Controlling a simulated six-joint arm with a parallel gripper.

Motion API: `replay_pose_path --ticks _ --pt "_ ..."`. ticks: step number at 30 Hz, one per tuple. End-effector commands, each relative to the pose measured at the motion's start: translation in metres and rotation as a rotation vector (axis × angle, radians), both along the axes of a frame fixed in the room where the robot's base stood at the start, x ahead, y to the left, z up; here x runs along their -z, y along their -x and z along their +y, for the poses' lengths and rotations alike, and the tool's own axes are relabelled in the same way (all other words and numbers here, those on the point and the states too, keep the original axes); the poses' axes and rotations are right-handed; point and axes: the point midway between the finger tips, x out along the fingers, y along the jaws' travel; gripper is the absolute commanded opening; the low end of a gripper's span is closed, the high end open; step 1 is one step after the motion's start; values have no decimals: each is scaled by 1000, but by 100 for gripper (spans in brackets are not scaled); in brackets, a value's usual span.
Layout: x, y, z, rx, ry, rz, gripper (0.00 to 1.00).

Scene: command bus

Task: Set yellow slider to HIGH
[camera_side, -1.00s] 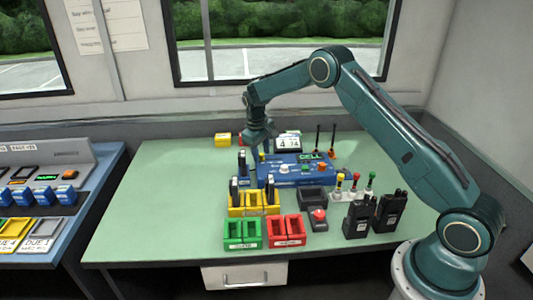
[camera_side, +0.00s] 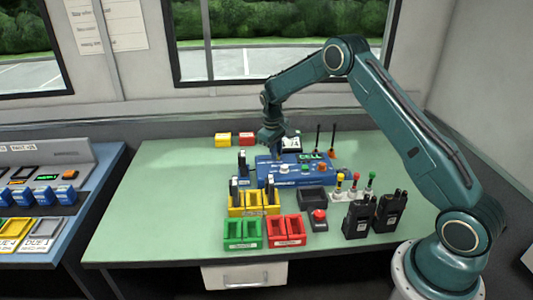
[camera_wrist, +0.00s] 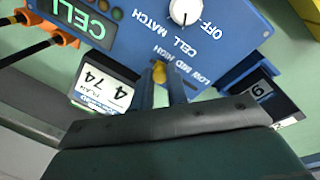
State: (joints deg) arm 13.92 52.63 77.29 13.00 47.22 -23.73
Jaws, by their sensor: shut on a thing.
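The blue panel (camera_side: 262,178) stands on the green table. In the wrist view its face shows a CELL MATCH dial (camera_wrist: 184,12) and upside-down labels LOW, MID and HIGH. The yellow slider knob (camera_wrist: 158,72) sits beside the label row, nearer HIGH than LOW. My gripper (camera_wrist: 160,82) has a finger on each side of the knob and is shut on it. In the side view, my gripper (camera_side: 276,151) is low over the panel's back left part, and the knob is hidden there.
Yellow bins (camera_side: 245,210), green bins (camera_side: 242,247) and red bins (camera_side: 286,243) stand in front. Two black radios (camera_side: 358,220) stand front right. The table's left side is clear.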

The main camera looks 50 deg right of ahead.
Motion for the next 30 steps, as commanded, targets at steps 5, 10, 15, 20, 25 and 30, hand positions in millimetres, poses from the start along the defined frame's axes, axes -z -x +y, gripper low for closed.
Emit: replay_pose_path --ticks 5,10,15,20,25,30 --pt "0 9 -10 2 1 -1 0" --pt "0 10 -11 4 2 -1 0" --pt "0 10 -11 6 3 0 27" --pt "0 10 -10 3 2 0 38" --pt "0 9 -10 2 1 -1 38" --pt "-5 9 -9 1 1 -2 38"
